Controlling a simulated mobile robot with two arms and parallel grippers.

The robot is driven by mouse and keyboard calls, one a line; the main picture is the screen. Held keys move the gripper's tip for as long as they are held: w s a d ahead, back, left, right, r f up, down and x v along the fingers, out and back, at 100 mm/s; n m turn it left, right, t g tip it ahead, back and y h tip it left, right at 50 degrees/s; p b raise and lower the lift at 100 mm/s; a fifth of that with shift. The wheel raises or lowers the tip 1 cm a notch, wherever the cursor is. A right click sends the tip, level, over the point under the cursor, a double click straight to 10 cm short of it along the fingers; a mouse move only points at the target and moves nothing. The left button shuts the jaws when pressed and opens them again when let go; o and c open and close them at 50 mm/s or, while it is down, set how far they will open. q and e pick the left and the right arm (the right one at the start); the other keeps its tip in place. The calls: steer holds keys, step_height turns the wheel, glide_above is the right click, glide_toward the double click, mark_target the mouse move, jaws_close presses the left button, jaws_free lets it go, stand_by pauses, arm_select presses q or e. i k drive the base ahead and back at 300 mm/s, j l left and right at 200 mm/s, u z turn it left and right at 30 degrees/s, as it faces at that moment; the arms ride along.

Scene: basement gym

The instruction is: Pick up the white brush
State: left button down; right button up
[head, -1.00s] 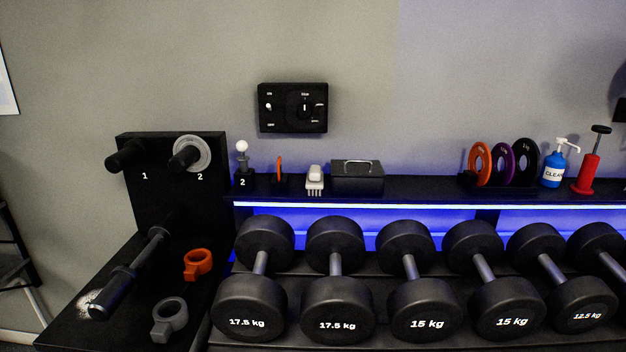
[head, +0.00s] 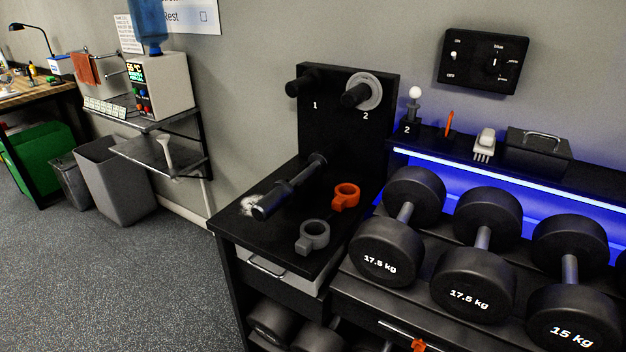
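The white brush (head: 485,142) sits on the black shelf above the dumbbell rack, with its pale bristles facing the front. It stands between an orange disc-like item (head: 449,124) in a dark holder and a black box with a metal handle (head: 538,150). Nothing covers the brush in the head view. Neither of my grippers is in view.
Large dumbbells (head: 467,287) fill the rack below the shelf. A black bench (head: 240,229) to its left bears a bar (head: 290,186), an orange collar (head: 345,196) and a grey collar (head: 313,237). Open floor (head: 150,285) lies at the lower left, near grey bins (head: 119,180).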

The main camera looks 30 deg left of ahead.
mark_target(484, 143)
steer(key=i+u, duration=0.1)
steer(key=u, duration=0.3)
steer(key=i+u, duration=0.15)
steer(key=u, duration=0.3)
steer(key=i+u, duration=0.15)
steer(key=u, duration=0.25)
